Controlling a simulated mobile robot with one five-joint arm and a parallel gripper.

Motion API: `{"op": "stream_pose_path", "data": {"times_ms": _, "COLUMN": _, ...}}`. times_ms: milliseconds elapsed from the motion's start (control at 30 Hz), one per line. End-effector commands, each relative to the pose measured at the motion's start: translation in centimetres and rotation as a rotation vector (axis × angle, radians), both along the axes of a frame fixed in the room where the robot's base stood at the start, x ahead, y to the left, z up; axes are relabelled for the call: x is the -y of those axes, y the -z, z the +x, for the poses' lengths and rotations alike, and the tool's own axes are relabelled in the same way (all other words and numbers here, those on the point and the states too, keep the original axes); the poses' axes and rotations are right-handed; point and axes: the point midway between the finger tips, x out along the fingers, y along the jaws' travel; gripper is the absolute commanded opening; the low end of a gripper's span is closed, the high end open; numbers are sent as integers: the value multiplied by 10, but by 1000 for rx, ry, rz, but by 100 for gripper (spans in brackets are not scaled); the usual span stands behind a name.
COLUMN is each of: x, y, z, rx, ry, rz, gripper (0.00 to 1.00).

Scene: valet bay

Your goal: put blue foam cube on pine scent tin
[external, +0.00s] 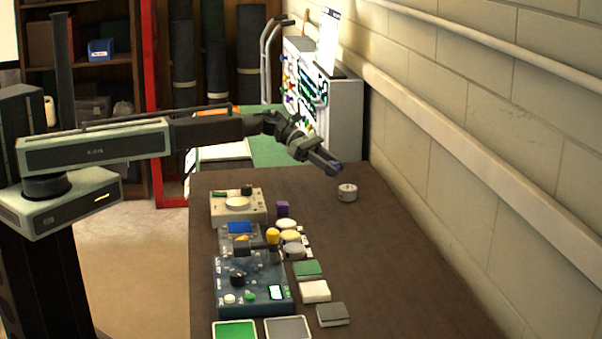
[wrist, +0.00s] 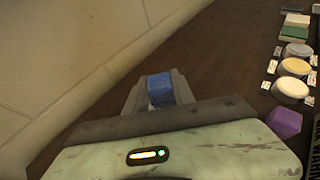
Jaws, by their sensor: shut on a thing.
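My gripper (external: 333,168) is shut on the blue foam cube (wrist: 160,90), which shows between the two fingers in the wrist view. In the external view the cube is a small dark blue patch (external: 337,165) at the fingertips. A small pale round tin (external: 347,192) stands on the dark table below and slightly right of the gripper, with a visible gap between. It looks like the pine scent tin, but its label is too small to read. The tin does not show in the wrist view.
Several round lidded tins (external: 290,236), a purple block (external: 283,209) and flat pads (external: 308,269) sit in a column nearer the camera. A beige device (external: 238,204) and a blue device (external: 252,285) stand left of them. The wall (external: 480,130) borders the table's right; the table's right side is clear.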

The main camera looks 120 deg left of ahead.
Motion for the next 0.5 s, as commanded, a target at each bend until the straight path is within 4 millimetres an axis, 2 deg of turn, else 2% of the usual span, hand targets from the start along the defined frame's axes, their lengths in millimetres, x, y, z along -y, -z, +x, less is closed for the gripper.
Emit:
{"op": "stream_pose_path", "data": {"times_ms": 33, "x": -13, "y": 3, "z": 13, "rx": 0, "ry": 1, "rz": 1, "gripper": 0}}
{"op": "stream_pose_path", "data": {"times_ms": 133, "x": -24, "y": 4, "z": 25, "rx": 0, "ry": 1, "rz": 0, "gripper": 0}}
{"op": "stream_pose_path", "data": {"times_ms": 367, "x": -28, "y": 4, "z": 31, "rx": 0, "ry": 0, "rz": 0, "gripper": 0}}
{"op": "stream_pose_path", "data": {"times_ms": 467, "x": -36, "y": 5, "z": 38, "rx": 0, "ry": 0, "rz": 0, "gripper": 0}}
{"op": "stream_pose_path", "data": {"times_ms": 500, "x": -34, "y": 18, "z": 37, "rx": 0, "ry": 0, "rz": 0, "gripper": 0}}
